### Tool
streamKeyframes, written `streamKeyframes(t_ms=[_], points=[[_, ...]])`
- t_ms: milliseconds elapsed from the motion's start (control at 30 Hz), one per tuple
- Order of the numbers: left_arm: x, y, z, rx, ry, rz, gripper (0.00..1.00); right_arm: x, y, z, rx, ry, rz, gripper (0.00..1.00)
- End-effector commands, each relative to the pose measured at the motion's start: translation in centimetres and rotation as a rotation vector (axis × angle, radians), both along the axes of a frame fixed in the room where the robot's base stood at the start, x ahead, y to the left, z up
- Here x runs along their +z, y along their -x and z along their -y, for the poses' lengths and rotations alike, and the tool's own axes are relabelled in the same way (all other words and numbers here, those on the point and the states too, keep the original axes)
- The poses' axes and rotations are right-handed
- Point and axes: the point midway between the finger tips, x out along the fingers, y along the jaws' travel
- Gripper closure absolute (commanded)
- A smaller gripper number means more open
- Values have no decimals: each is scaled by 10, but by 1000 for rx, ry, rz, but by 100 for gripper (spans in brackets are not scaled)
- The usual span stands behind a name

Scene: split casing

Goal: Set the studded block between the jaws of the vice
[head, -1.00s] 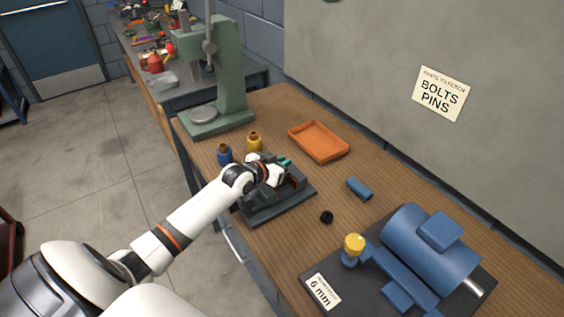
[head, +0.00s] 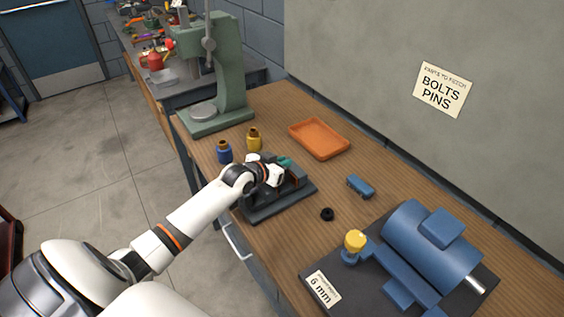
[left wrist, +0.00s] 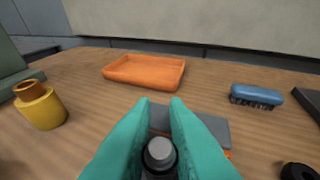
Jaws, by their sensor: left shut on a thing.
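The vice (head: 266,212) is dark grey and stands on the wooden bench, partly hidden by my left arm in the head view. Part of it also shows behind the fingers in the left wrist view (left wrist: 210,125). My left gripper (head: 285,161) is over the vice, with teal fingers (left wrist: 158,125). It is shut on a dark piece with a round grey stud on top, which looks like the studded block (left wrist: 160,154). The block's lower part is hidden, so I cannot tell whether it touches the jaws. My right gripper is not in view.
An orange tray (head: 319,140) lies behind the vice. A yellow bottle (head: 254,140) and a blue one (head: 224,153) stand at its left. A blue brush (head: 361,186), a black ring (head: 327,214) and a blue machine (head: 428,250) are to the right. A green press (head: 228,80) stands farther back.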

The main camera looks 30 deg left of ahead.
Motion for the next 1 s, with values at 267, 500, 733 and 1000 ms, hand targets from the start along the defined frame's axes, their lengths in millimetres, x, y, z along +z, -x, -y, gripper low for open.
streamKeyframes(t_ms=[267, 500, 733, 1000], points=[[0, -1, 0, 0, 0, 9, 100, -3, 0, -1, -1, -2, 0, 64], [-3, -1, 0, 0, 0, 9, 100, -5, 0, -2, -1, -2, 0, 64], [-6, -1, 0, 0, 0, 10, 100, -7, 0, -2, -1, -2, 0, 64], [-8, -1, 0, 0, 0, 10, 81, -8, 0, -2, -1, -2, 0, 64]])
